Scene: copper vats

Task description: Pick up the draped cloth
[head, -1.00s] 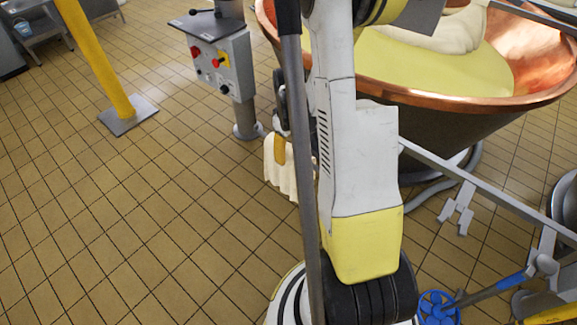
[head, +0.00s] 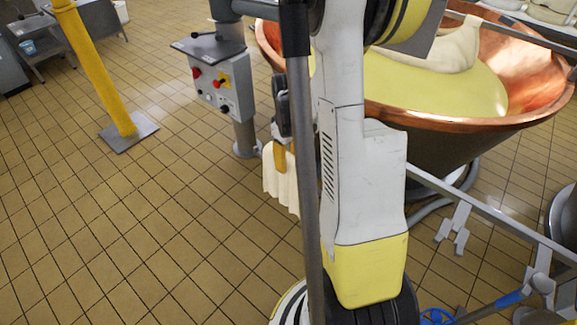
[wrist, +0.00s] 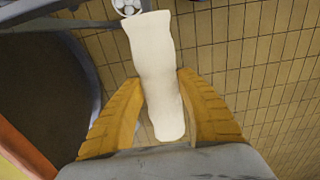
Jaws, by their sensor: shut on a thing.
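The cream draped cloth (head: 281,187) hangs down from my gripper (head: 280,155) in the head view, left of my arm and in front of the vat. Part of the cloth and the gripper is hidden behind my arm and a grey pole. In the wrist view the cloth (wrist: 155,70) lies as a long pale strip between the two yellow fingers of my gripper (wrist: 162,105). The gripper is shut on the cloth. The cloth hangs above the tiled floor.
A copper vat (head: 540,120) with pale yellow liquid stands at right. A control box (head: 222,85) on a post stands left of the gripper. A yellow post (head: 95,70) stands further left. Blue-handled tools (head: 510,298) are at lower right.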

